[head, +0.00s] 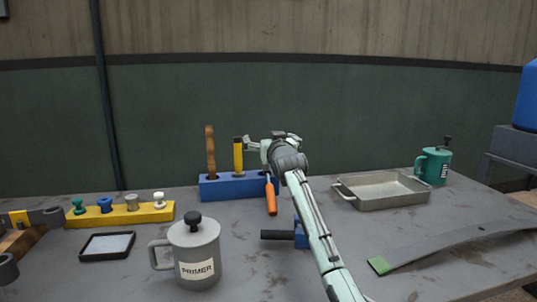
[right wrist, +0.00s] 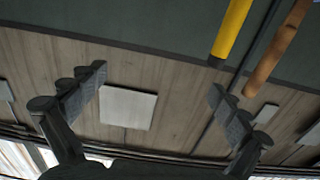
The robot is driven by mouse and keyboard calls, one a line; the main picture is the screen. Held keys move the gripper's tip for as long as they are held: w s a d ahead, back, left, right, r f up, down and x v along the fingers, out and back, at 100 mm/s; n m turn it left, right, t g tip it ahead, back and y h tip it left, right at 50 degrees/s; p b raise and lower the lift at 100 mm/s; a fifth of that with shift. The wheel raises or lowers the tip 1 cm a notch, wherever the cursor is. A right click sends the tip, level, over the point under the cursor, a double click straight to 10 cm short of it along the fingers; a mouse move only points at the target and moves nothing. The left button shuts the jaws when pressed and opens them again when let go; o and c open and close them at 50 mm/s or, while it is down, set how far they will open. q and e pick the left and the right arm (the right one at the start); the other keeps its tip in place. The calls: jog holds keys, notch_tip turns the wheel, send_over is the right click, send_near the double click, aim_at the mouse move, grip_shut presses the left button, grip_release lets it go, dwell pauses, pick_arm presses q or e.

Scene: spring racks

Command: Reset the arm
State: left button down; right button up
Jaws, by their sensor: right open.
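My right arm reaches up from the bottom of the head view. My right gripper (head: 256,146) is in front of the blue rack (head: 222,188), close beside the top of the yellow handle (head: 238,155); I cannot tell whether they touch. In the right wrist view the two fingers of the right gripper (right wrist: 158,88) are spread wide with nothing between them. The yellow handle (right wrist: 230,30) and a wooden handle (right wrist: 276,45) lie beyond the fingers at upper right. My left gripper does not show.
A grey primer mug (head: 196,250), framed panel (head: 107,245) and yellow peg rack (head: 120,216) are at left. A metal tray (head: 385,201), green mug (head: 434,165) and grey curved strip (head: 445,246) are at right.

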jog(key=shift+r, duration=0.45)
